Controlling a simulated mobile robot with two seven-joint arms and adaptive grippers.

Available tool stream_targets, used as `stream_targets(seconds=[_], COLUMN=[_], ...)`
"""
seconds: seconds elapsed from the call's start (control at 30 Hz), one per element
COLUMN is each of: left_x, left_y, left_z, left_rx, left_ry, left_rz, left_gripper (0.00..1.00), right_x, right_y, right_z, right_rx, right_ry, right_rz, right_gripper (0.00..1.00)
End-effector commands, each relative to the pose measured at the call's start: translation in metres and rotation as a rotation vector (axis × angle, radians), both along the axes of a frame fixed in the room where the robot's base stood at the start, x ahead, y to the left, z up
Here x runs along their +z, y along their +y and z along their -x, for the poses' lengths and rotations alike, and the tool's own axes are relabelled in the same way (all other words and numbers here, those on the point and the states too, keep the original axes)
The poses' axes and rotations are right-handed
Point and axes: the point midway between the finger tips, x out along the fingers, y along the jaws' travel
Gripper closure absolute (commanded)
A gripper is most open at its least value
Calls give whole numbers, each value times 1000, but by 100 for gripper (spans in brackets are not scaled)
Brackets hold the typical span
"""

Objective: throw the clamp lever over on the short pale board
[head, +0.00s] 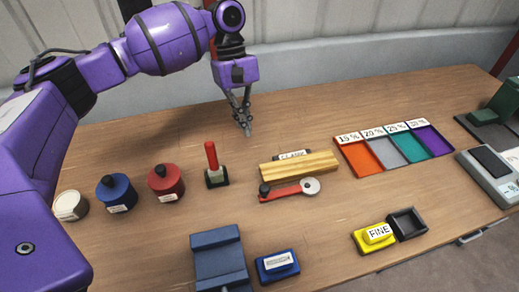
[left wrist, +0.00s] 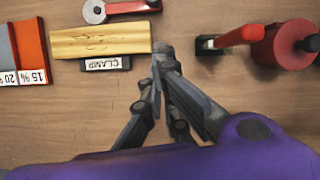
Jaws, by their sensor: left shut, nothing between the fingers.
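The short pale board (head: 300,164) lies on the bench with a CLAMP label (head: 292,155) at its back edge. A flat red lever (head: 284,191) lies along its front side, with a black knob at the left end and a pale round disc at the right end. In the left wrist view the board (left wrist: 100,41) and part of the red lever (left wrist: 130,7) show at the top. My left gripper (head: 247,132) is shut and empty, behind and left of the board. In the left wrist view its fingertips (left wrist: 161,50) appear beside the board's end. My right gripper is not in view.
A red upright handle on a dark base (head: 212,166) stands left of the board, with red (head: 166,183) and blue (head: 116,193) pots beyond. Coloured trays (head: 360,158) lie to the right. Blue blocks (head: 220,258) and a yellow FINE block (head: 375,237) sit in front.

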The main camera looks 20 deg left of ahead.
Motion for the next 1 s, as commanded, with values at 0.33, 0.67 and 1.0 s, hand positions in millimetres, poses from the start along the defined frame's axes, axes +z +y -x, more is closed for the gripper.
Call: stream_targets(seconds=[0.33, 0.67, 1.0], left_x=[-43, -92, -95], left_y=[-11, -32, -51], left_z=[13, 34, 55], left_rx=[-1, -5, 1], left_ry=[5, -3, 0], left_rz=[1, 0, 0], left_gripper=[100, 100, 100], right_x=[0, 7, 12], right_y=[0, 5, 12], right_z=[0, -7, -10], right_rx=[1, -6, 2], right_ry=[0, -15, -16], right_rz=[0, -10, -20], right_gripper=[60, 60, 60])
